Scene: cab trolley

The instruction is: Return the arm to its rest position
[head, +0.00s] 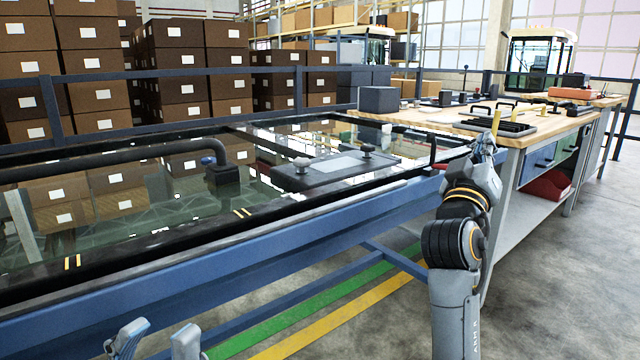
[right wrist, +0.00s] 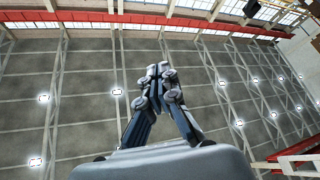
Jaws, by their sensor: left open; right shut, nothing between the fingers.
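My right arm (head: 455,245) rises at the right of the head view, in front of the wooden workbench (head: 560,122). My right gripper (head: 489,145) is at its upper end, overlapping the bench's near left corner in the picture; I cannot tell whether it touches it. In the right wrist view the right gripper (right wrist: 160,70) is shut with nothing between the fingers, and the ceiling fills the background. My left gripper (head: 158,340) shows only as two fingertips at the bottom left edge of the head view, spread apart and empty. The rest of the left arm is out of view.
A blue-framed trolley (head: 250,240) with a glass panel (head: 130,225) stretches across the left and middle. The bench holds dark trays and parts. Open floor (head: 560,290) is at right.

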